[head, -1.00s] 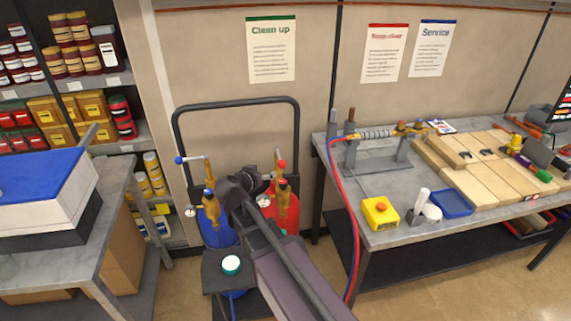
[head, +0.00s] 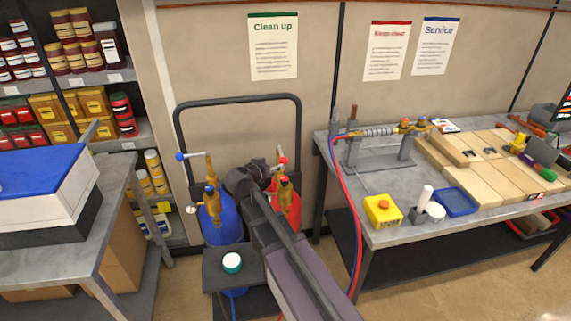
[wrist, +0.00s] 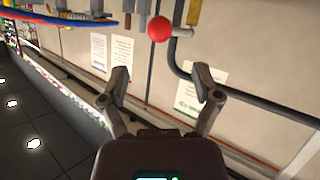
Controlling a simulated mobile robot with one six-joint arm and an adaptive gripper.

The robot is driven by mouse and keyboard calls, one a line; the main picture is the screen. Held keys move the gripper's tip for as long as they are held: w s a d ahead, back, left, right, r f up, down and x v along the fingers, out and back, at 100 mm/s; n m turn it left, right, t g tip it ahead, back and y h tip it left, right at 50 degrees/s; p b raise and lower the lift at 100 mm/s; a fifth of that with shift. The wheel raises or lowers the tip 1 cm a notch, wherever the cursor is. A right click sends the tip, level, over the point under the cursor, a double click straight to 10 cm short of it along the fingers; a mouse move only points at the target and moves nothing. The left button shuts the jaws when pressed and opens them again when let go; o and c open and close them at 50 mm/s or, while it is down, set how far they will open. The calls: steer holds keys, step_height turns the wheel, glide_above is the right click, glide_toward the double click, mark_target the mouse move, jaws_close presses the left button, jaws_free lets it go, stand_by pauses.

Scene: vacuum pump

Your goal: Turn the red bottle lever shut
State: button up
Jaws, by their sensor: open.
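The red bottle (head: 295,212) stands in the cart, partly hidden behind my arm in the head view. Its brass valve carries a lever with a red ball end (head: 283,161). In the wrist view the red ball (wrist: 159,29) sits on a short grey stem beyond my fingertips, roughly between them. My gripper (wrist: 161,82) is open and empty, its two fingers spread wide and apart from the ball. In the head view my gripper is beside the red lever, its fingers mostly hidden.
The blue bottle (head: 222,224) stands left of the red one, with a blue-ended lever (head: 180,156). The cart's black frame (head: 238,100) rises behind both. A workbench (head: 372,238) with hoses stands to the right, a table with a blue-topped box (head: 40,178) to the left.

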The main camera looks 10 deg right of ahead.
mark_target(281, 161)
steer(key=b+x, duration=0.3)
steer(key=x, duration=0.6)
steer(key=shift+f, duration=0.1)
jaws_close()
steer(key=shift+d, duration=0.2)
steer(key=shift+a, duration=0.2)
